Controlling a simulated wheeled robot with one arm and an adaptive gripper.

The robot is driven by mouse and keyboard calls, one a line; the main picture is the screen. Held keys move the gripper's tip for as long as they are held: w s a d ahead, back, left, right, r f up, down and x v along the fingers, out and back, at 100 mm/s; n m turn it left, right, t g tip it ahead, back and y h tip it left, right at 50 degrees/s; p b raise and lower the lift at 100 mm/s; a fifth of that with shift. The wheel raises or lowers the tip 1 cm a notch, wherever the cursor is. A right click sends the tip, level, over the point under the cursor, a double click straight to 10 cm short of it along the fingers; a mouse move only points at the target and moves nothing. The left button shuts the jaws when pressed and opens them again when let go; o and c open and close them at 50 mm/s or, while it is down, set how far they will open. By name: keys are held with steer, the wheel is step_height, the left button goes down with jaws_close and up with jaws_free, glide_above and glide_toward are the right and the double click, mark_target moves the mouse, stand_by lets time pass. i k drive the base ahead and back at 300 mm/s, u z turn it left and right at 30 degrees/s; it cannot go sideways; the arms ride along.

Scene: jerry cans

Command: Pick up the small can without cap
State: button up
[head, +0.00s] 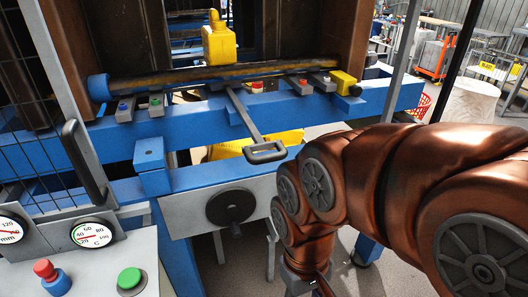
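I cannot make out a small can without a cap for certain in the head view. A yellow object with a loop-like top (218,42) stands on the blue machine at the upper middle. I cannot tell whether it is a can or a machine part. A second yellow object (262,144) shows behind the machine's front beam, mostly hidden. My copper-coloured arm fills the right side and bends down to the bottom edge. My gripper is beyond the bottom edge, out of view.
A blue machine frame (180,197) with a grey lever handle (266,152) stands ahead. A control panel with a red knob (44,269), a green button (129,279) and dials is at lower left. A whitish round container (470,103) stands at right. Floor shows below the machine.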

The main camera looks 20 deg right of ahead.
mark_target(219, 42)
steer(key=u, duration=3.3)
steer(key=k, duration=1.1)
steer(key=z, duration=2.2)
steer(key=i, duration=0.5)
steer(key=u, duration=0.25)
